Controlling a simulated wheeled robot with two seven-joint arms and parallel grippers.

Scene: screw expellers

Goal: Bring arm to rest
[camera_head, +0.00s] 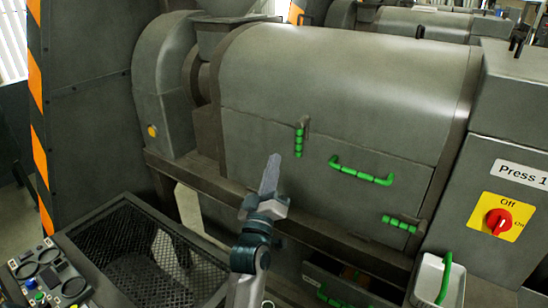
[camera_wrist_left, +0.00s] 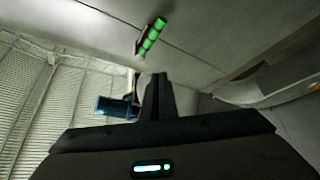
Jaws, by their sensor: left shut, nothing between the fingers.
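My left gripper (camera_head: 271,172) is shut and empty. In the head view it points up in front of the grey screw press (camera_head: 330,80), left of centre. Its closed fingers also show in the left wrist view (camera_wrist_left: 158,92). A green vertical latch (camera_head: 300,139) on the press front is just above and right of the fingertips; a green latch also shows in the wrist view (camera_wrist_left: 151,37). A green horizontal handle (camera_head: 360,171) and a lower green latch (camera_head: 400,223) are further right. My right gripper is in neither view.
A black mesh basket (camera_head: 125,245) stands at the lower left, beside a control panel (camera_head: 50,280). A white container with a green handle (camera_head: 438,280) is at the lower right. A red Off/On switch (camera_head: 498,222) sits on the Press 1 cabinet. A drawer (camera_head: 345,285) is low in front.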

